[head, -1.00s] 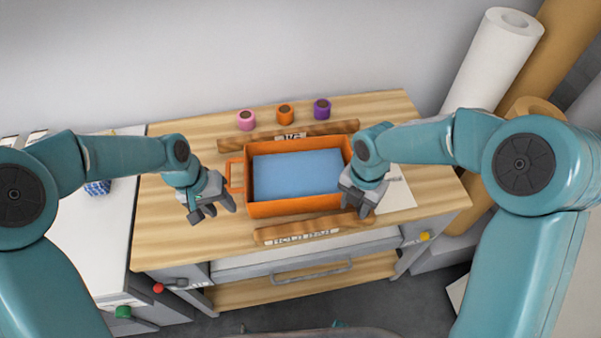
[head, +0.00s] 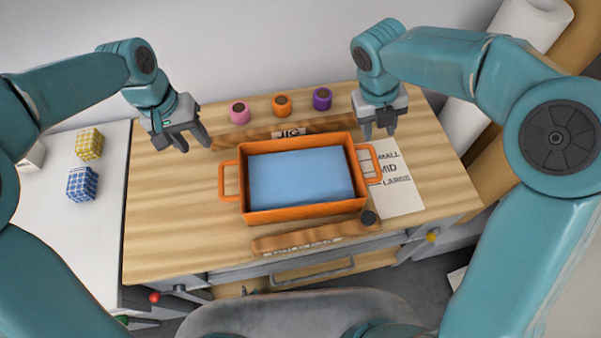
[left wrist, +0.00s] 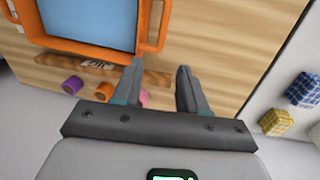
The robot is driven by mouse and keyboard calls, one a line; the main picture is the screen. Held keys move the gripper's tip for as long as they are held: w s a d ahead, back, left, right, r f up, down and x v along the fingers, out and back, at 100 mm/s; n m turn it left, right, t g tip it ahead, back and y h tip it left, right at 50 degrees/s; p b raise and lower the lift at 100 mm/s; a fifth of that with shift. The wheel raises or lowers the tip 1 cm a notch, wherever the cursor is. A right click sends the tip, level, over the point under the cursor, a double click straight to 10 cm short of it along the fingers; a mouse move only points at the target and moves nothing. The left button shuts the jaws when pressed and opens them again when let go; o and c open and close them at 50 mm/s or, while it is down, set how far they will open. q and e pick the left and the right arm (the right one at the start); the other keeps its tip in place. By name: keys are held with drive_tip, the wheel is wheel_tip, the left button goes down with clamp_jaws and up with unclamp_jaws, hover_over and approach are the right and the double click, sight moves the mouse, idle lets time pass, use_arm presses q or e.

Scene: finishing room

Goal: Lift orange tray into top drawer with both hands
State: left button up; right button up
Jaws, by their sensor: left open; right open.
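The orange tray (head: 300,216) with a blue inside bottom sits on the wooden worktop (head: 160,235), with a handle at its left (head: 229,181) and right (head: 369,165) ends. It also shows in the left wrist view (left wrist: 60,45). My left gripper (head: 197,144) is open and empty, up and to the left of the left handle. In the left wrist view its fingers (left wrist: 160,75) are apart with nothing between them. My right gripper (head: 378,132) is open and empty, just above the right handle in the picture. The drawer front with its grey handle (head: 312,272) is below the worktop's front edge and appears shut.
Pink (head: 240,111), orange (head: 282,105) and purple (head: 322,99) rolls stand at the back. Wooden bars lie behind (head: 250,137) and before (head: 290,240) the tray. A labelled sheet (head: 400,200) and dark round object (head: 369,217) are right. Yellow (head: 89,144) and blue (head: 82,184) blocks stand on the white table.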

sight(220, 175)
use_arm(q)
drive_tip(key=f, duration=0.5)
drive_tip(key=d+f, duration=0.1)
drive_tip(key=f, duration=0.4)
drive_tip(key=d+f, duration=0.1)
drive_tip(key=f, duration=0.4)
drive_tip(key=shift+s+d+f, duration=0.2)
drive_tip(key=shift+d+f, duration=0.05)
drive_tip(key=shift+f, duration=0.15)
use_arm(e)
drive_tip(key=x, duration=1.6)
drive_tip(key=shift+s+a, duration=0.15)
drive_tip(key=shift+s, duration=0.15)
use_arm(q)
drive_tip(key=shift+f, duration=0.1)
use_arm(e)
drive_tip(key=shift+f, duration=0.1)
use_arm(q)
clamp_jaws()
use_arm(e)
clamp_jaws()
